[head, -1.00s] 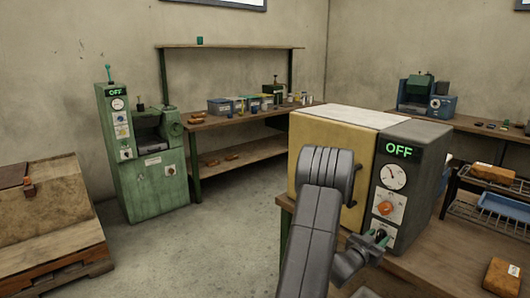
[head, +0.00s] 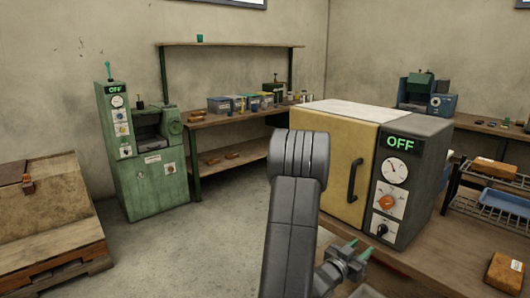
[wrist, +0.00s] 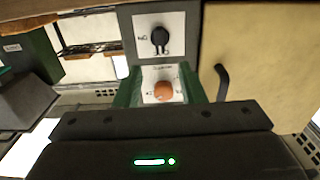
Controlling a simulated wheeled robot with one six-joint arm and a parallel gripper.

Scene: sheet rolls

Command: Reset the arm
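My arm rises in the lower middle of the head view. My gripper (head: 357,250) is in front of the yellow oven, below and left of its black knob (head: 382,230). Its two green fingertips are apart with nothing seen between them. In the wrist view, my gripper (wrist: 163,92) shows its green fingers spread on either side of the orange knob (wrist: 163,91), with the black knob (wrist: 160,39) beyond. In the head view a gap separates the fingertips from the panel. The yellow oven (head: 320,160) is shut, and its display reads OFF.
The oven stands on a wooden bench (head: 440,262). A wire rack (head: 490,210) with a blue tray is on the right. A green machine (head: 150,165) marked OFF and a shelf bench (head: 240,118) stand behind. The floor (head: 220,235) at left-centre is clear.

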